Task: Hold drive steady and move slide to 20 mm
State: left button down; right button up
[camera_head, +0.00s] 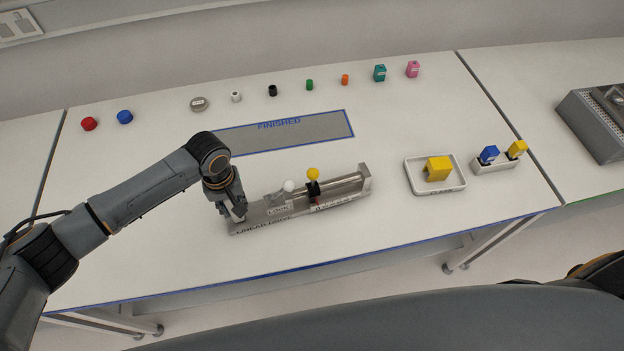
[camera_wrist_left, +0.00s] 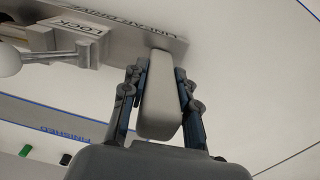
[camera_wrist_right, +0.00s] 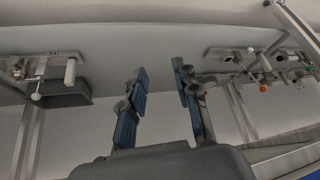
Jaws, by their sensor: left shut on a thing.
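The linear drive (camera_head: 270,222) is a long grey metal unit lying on the table. It has a white lock knob (camera_head: 289,186) and a dark slide (camera_head: 314,189) with a yellow knob (camera_head: 313,173). My left gripper (camera_head: 238,212) is at the drive's left end. In the left wrist view its fingers (camera_wrist_left: 160,95) are shut on a pale upright grip (camera_wrist_left: 160,100) on the drive; the LOCK block (camera_wrist_left: 75,42) shows beside it. My right gripper (camera_wrist_right: 165,95) is open and empty in the right wrist view, away from the drive. It does not show in the head view.
A grey FINISHED area (camera_head: 285,134) lies behind the drive. A white tray (camera_head: 411,175) with a yellow block is to the right, beside a holder (camera_head: 494,165) with blue and yellow pieces. Several small coloured parts line the back. A grey device (camera_head: 595,125) stands far right.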

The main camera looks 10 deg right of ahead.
jog(key=w+a+r+n+t+y, duration=0.1)
jog(key=w+a+r+t+y, duration=0.25)
jog(key=a+r, duration=0.65)
jog(key=w+a+r+n+t+y, duration=0.15)
jog(key=w+a+r, duration=0.25)
jog(key=a+r, duration=0.6)
jog(key=w+d+r+m+t+y, duration=0.1)
jog(key=w+d+r, duration=0.25)
jog(key=r, duration=0.35)
jog(key=m+t+h, duration=0.3)
jog(key=t, duration=0.3)
send_near(314, 181)
jog(key=x, duration=1)
jog(key=shift+w+a+r, duration=0.1)
jog(key=shift+w, duration=0.05)
jog(key=shift+c, duration=0.2)
